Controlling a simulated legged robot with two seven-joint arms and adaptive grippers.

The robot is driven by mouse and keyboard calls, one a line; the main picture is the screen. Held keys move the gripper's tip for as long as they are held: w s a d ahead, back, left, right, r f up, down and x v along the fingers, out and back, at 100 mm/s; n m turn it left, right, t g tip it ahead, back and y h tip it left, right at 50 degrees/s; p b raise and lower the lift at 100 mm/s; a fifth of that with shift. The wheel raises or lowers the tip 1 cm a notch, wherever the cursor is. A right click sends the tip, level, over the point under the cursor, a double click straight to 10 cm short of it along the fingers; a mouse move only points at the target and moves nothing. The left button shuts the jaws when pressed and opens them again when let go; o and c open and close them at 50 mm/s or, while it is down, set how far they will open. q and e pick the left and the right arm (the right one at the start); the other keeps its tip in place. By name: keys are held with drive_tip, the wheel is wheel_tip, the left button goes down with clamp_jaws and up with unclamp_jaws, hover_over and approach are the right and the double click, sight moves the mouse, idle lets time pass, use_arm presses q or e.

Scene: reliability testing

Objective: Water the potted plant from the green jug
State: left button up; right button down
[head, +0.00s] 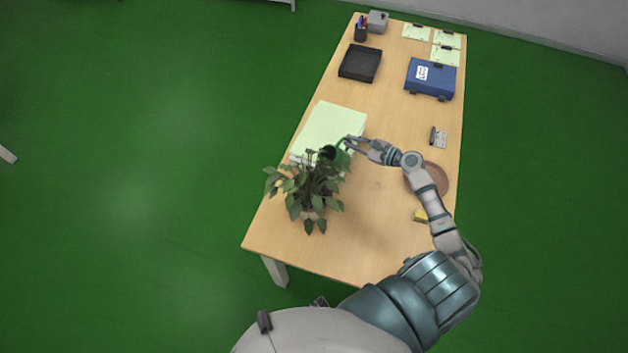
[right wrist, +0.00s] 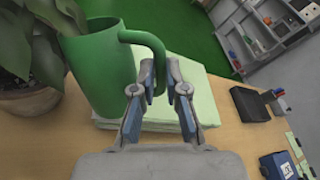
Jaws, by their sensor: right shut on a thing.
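The potted plant (head: 312,190) stands near the left front edge of the table in the head view. Its leaves hide most of the pot, which shows in the right wrist view (right wrist: 30,104). My right gripper (right wrist: 160,82) is shut on the handle of the green jug (right wrist: 102,68). In the head view the jug (head: 342,156) is small and partly hidden, right beside the leaves. In the right wrist view it looks tilted a little toward the plant. I cannot see any water. My left gripper is not in view.
A stack of pale green paper (head: 335,125) lies behind the plant. A brown round plate (head: 437,180) and a yellow block (head: 420,215) are near my right arm. A black tray (head: 360,63) and a blue box (head: 430,78) stand farther back. The table's front middle (head: 365,235) is clear.

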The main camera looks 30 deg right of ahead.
drive_tip(key=shift+d+f+b, duration=0.35)
drive_tip(key=w+d+f+m+t+y+b, duration=0.1)
drive_tip(key=d+f+m+b, duration=0.2)
drive_tip(key=d+m, duration=0.3)
drive_tip(key=shift+d+f+t+y, duration=0.2)
drive_tip(key=shift+d+t+y, duration=0.1)
drive_tip(key=shift+t+y, duration=0.1)
drive_tip(key=shift+w, duration=0.1)
idle(1.0)
